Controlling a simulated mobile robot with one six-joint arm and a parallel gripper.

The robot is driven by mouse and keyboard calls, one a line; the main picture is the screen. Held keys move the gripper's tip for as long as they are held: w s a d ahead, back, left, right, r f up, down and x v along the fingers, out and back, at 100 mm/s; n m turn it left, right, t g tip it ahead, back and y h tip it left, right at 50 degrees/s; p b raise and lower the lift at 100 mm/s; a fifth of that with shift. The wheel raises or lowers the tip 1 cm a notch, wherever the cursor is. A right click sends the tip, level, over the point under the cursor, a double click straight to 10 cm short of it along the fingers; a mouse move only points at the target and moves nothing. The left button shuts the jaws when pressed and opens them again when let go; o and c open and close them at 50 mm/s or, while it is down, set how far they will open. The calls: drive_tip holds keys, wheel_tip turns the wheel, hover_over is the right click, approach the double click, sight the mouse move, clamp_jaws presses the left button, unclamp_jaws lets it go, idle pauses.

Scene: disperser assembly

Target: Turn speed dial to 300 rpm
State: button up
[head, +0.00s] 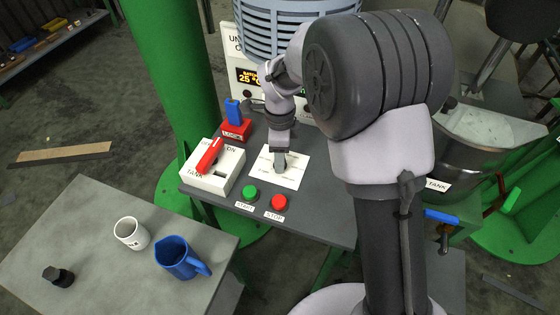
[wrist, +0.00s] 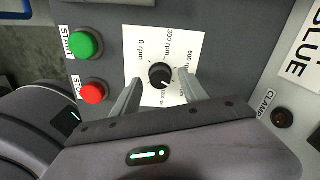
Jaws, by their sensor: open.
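The speed dial (wrist: 161,76) is a black round knob on a white plate (wrist: 190,45) marked 0 rpm, 300 rpm and 600 rpm in the wrist view. A light mark on its face points toward the lower left of that view; I cannot tell its exact setting. My gripper (wrist: 160,88) is open, with one finger on either side of the dial. I cannot tell whether the fingers touch it. In the head view my gripper (head: 280,160) is over the white plate (head: 291,176) and hides the dial.
Green START (head: 250,192) and red STOP (head: 279,202) buttons sit in front of the plate. A white box with a red lever (head: 210,155) and a red LOCK block (head: 236,130) stand left. A white mug (head: 131,234) and blue jug (head: 176,258) are on the near table.

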drive_tip(key=shift+f, duration=0.45)
clamp_jaws()
